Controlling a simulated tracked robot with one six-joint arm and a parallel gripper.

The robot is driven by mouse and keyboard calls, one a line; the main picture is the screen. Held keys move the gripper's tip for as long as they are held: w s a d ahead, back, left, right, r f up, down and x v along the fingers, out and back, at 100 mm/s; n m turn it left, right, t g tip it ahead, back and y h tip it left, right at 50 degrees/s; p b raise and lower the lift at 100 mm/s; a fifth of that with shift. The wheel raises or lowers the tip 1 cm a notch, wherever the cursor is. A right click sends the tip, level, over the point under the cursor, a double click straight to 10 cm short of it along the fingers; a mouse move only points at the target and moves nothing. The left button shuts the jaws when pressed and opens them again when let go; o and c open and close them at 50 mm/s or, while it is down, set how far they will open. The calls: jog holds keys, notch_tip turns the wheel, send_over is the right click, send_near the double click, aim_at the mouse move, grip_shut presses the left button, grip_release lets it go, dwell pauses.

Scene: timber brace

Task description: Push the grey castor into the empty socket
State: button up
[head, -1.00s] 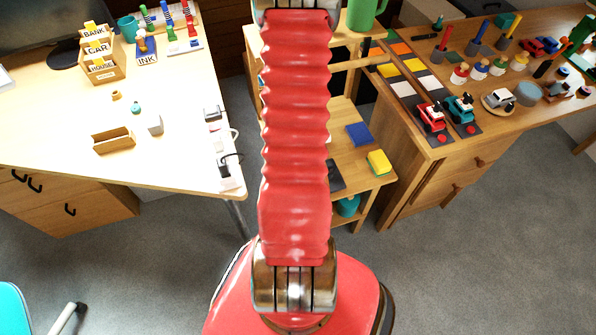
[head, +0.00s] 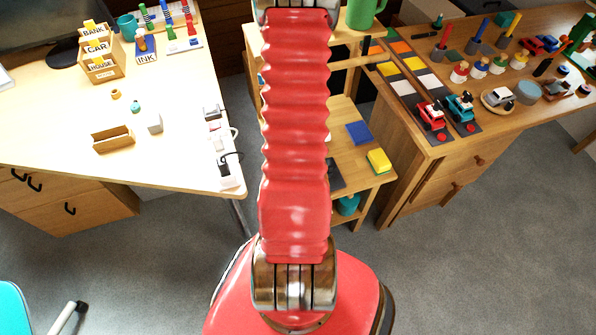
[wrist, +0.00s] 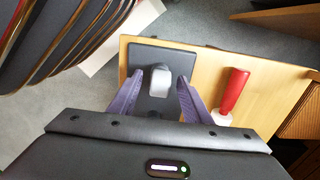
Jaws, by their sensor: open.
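A light grey, rounded piece that looks like the grey castor (wrist: 160,80) stands on a dark plate (wrist: 150,52) in the wrist view. The plate lies on a light wooden surface. My gripper (wrist: 158,82) has two purple fingers, one on each side of the grey piece, with a visible gap on both sides. It is open and holds nothing. A small dark spot shows on the plate just below the piece; I cannot tell whether it is the socket. My gripper is out of sight in the head view.
A red-handled tool (wrist: 234,90) with a white end lies just right of the plate. Grey floor shows beyond the wooden edge. In the head view, a pale desk (head: 60,125) is left, a wooden workbench (head: 440,165) right, and a shelf unit (head: 350,185) between.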

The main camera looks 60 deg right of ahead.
notch_tip(320, 180, up, 14)
jog(key=shift+f, duration=0.15)
dwell(1.0)
dwell(0.9)
jog(key=w+a+r+n+t, duration=0.2)
jog(key=w+a+r+n, duration=0.2)
jog(key=a+r+n, duration=0.4)
jog(key=w+a+r+n+t, duration=0.1)
jog(key=w+a+r+n, duration=0.2)
jog(key=a+r+n, duration=0.6)
jog(key=w+a+r+n+t, duration=0.2)
jog(key=a+r+n, duration=0.7)
jog(key=a, duration=0.9)
jog(key=w+n, duration=0.1)
jog(key=w, duration=0.1)
jog(key=shift+w+a+t, duration=0.25)
jog(key=shift+w+t, duration=0.05)
jog(key=shift+w, duration=0.05)
